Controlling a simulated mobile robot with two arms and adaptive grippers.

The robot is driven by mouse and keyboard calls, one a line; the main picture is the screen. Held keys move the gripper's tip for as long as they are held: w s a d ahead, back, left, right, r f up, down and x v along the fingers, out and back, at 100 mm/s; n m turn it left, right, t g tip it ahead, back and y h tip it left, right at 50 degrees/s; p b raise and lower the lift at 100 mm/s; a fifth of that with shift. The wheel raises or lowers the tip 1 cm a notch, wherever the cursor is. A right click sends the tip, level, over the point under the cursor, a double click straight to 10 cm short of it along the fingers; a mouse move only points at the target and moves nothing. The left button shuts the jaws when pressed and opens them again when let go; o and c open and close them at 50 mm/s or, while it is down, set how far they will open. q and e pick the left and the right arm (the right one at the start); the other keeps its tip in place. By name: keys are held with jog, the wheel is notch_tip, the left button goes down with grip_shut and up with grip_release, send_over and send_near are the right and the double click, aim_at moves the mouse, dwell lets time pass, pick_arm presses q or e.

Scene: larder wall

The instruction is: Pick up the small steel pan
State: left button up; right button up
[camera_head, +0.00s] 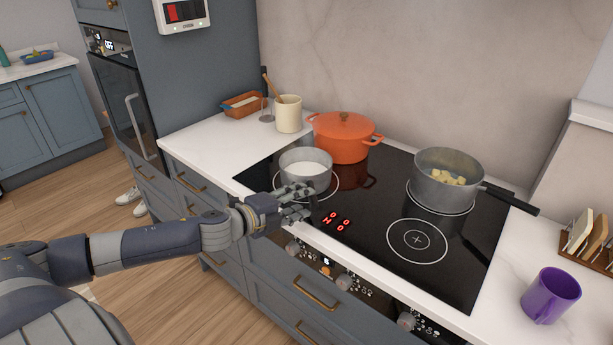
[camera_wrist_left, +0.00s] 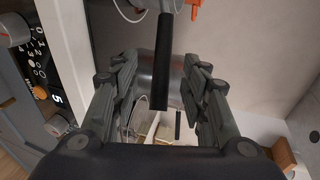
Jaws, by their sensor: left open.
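The small steel pan (camera_head: 306,167) stands on the front left ring of the hob, with something white inside. My left gripper (camera_head: 300,203) is at the pan's near side, where it hides most of the handle in the head view. In the left wrist view the pan's black handle (camera_wrist_left: 163,55) runs down from the pan at the top edge and lies between the two open fingers of the left gripper (camera_wrist_left: 165,82). I cannot tell whether a finger touches it. My right gripper does not show.
An orange lidded pot (camera_head: 342,138) stands just behind the small pan. A larger steel pot (camera_head: 447,180) with pale yellow chunks sits at the right, its black handle pointing right. A purple mug (camera_head: 550,295) and a toast rack (camera_head: 590,240) stand on the right counter. The front right ring is empty.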

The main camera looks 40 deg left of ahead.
aim_at(308, 182)
pick_arm(q)
jog(key=shift+r+p+x, duration=0.15)
jog(key=shift+p+x, duration=0.2)
jog(key=shift+x, duration=0.4)
jog(key=shift+r+p+x, duration=0.15)
jog(key=shift+p+x, duration=0.15)
jog(key=shift+x, duration=1.5)
jog(key=shift+f, duration=0.15)
jog(key=shift+c, duration=0.5)
jog(key=c, duration=0.9)
jog(key=shift+r, duration=0.25)
grip_shut()
jog(key=shift+a+f, duration=0.1)
